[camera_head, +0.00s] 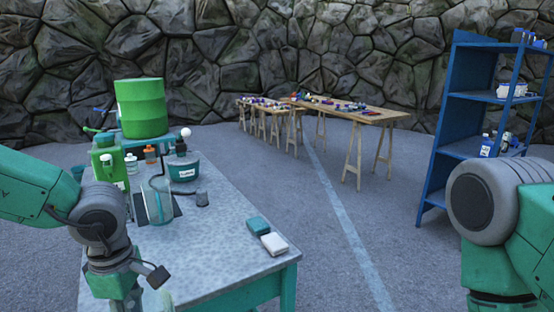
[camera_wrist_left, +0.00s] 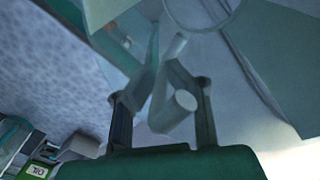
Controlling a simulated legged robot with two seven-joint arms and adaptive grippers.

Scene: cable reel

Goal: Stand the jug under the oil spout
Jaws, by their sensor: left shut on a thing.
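My left gripper (camera_head: 150,278) is low at the near left of the head view, beside the table's near left part. In the left wrist view its two fingers (camera_wrist_left: 163,105) are closed around a pale grey, rod-like piece (camera_wrist_left: 181,108), apparently the jug's handle. Most of the jug is hidden or blurred; its upright or tilted state cannot be told. A green drum (camera_head: 143,108) stands on a raised stand at the back of the table, with a small green tap-like part (camera_head: 92,130) at its left. My right gripper is out of view; only its arm shows.
The grey table (camera_head: 235,270) holds a green can (camera_head: 108,165), a teal pot (camera_head: 183,170), a clear vessel with a tube (camera_head: 158,200), and teal and white blocks (camera_head: 274,243). A blue shelf (camera_head: 437,170) and wooden trestle tables (camera_head: 370,117) stand beyond. The floor between is clear.

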